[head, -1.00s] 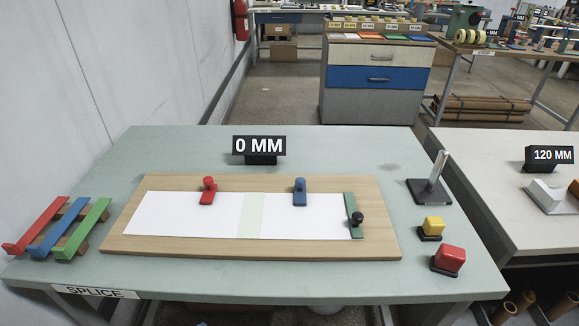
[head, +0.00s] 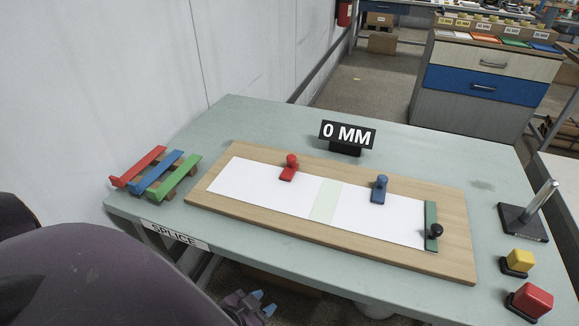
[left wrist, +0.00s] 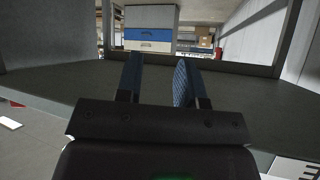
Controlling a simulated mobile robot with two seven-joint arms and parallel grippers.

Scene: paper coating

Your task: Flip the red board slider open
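The red slider (head: 289,168) stands at the far edge of the white paper on the wooden board (head: 450,262), left of the middle. A blue slider (head: 380,189) stands farther right on the same edge. A green bar (head: 431,226) with a black knob lies across the paper's right end. My left gripper (head: 257,302) is low at the bottom of the head view, in front of and below the table edge, far from the red slider. Its fingers also show in the left wrist view (left wrist: 160,85), spread apart with nothing between them. My right gripper is not in view.
Red, blue and green strips (head: 154,172) lie on a rack at the table's left. A "0 MM" sign (head: 346,136) stands behind the board. A post on a black base (head: 526,220), a yellow block (head: 519,262) and a red block (head: 531,299) stand at the right. A wall borders the left.

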